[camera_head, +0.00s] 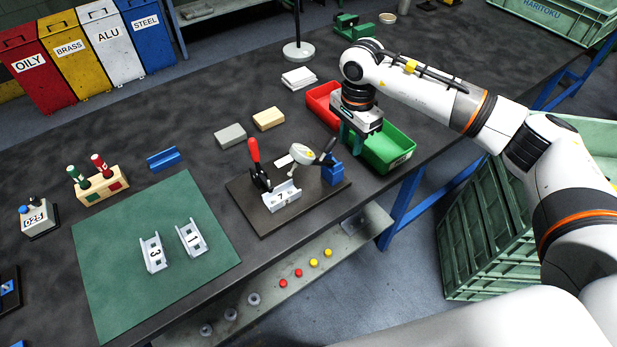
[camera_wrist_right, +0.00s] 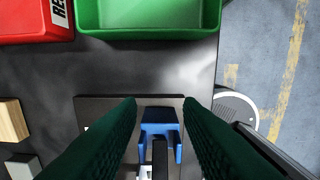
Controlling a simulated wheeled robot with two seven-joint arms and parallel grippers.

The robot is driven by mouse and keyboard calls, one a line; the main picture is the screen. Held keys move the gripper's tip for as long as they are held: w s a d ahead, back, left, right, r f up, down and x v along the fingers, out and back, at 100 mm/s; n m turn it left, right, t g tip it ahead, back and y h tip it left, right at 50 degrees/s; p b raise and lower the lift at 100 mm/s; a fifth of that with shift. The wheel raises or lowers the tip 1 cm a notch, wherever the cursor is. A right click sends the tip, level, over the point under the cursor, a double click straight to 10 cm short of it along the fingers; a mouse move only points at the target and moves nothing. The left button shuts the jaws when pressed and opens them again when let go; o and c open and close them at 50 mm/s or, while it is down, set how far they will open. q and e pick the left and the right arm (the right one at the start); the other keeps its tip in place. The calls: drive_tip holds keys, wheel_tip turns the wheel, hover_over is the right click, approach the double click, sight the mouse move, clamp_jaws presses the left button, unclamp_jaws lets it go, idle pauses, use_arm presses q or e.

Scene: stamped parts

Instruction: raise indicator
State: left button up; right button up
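The indicator (camera_head: 302,153), a round pale dial, sits over a dark fixture plate (camera_head: 243,203), beside a blue stand (camera_head: 332,174) with a black lever (camera_head: 327,150). A grey channel part marked 7 (camera_head: 281,197) lies on the plate below the dial. My right gripper (camera_head: 358,140) is open and empty, above and behind the stand near the bins. In the right wrist view its green fingers (camera_wrist_right: 160,108) are spread, with the blue stand (camera_wrist_right: 160,120) and black lever (camera_wrist_right: 160,158) showing between them, apparently untouched. The dial is mostly hidden there. My left gripper is out of view.
A red bin (camera_head: 322,104) and green bin (camera_head: 390,150) stand close to the right gripper. A red-handled clamp (camera_head: 255,160) rises on the fixture's left. Parts marked 3 (camera_head: 153,253) and 1 (camera_head: 191,238) lie on a green mat (camera_head: 110,300). Two blocks lie behind the fixture.

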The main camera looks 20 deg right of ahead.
wheel_tip(320, 180, up, 8)
drive_tip(key=p, duration=0.4)
idle(0.4)
idle(0.4)
